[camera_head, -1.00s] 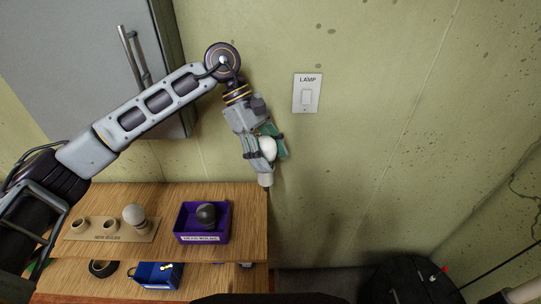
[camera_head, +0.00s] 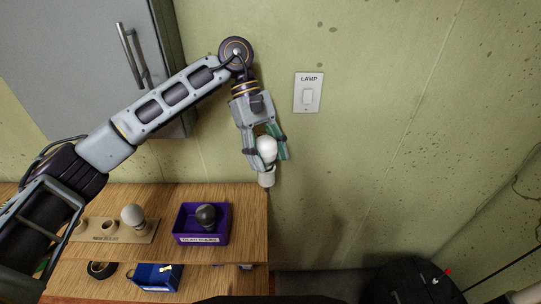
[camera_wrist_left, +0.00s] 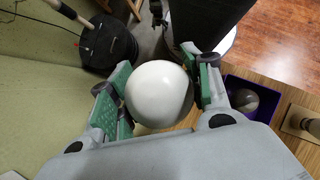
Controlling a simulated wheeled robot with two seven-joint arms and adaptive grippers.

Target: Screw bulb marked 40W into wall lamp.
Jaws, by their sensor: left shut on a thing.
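My left gripper (camera_head: 266,150) is shut on a white bulb (camera_head: 266,147). It holds the bulb with its base pointing down, in the air just past the right end of the wooden bench. In the left wrist view the bulb's round glass (camera_wrist_left: 159,93) sits between the green finger pads; no marking is readable on it. Another white bulb (camera_head: 132,215) stands in a wooden holder (camera_head: 104,236) on the bench. A dark grey bulb (camera_head: 206,214) lies in a purple bin (camera_head: 187,231) labelled dead bulbs. The wall lamp is not in view. My right gripper is not in view.
A wall switch (camera_head: 308,93) labelled lamp is on the green wall. A grey cabinet (camera_head: 75,60) hangs at upper left. A blue bin (camera_head: 160,277) sits on the lower shelf. A black round container (camera_head: 410,280) stands at lower right.

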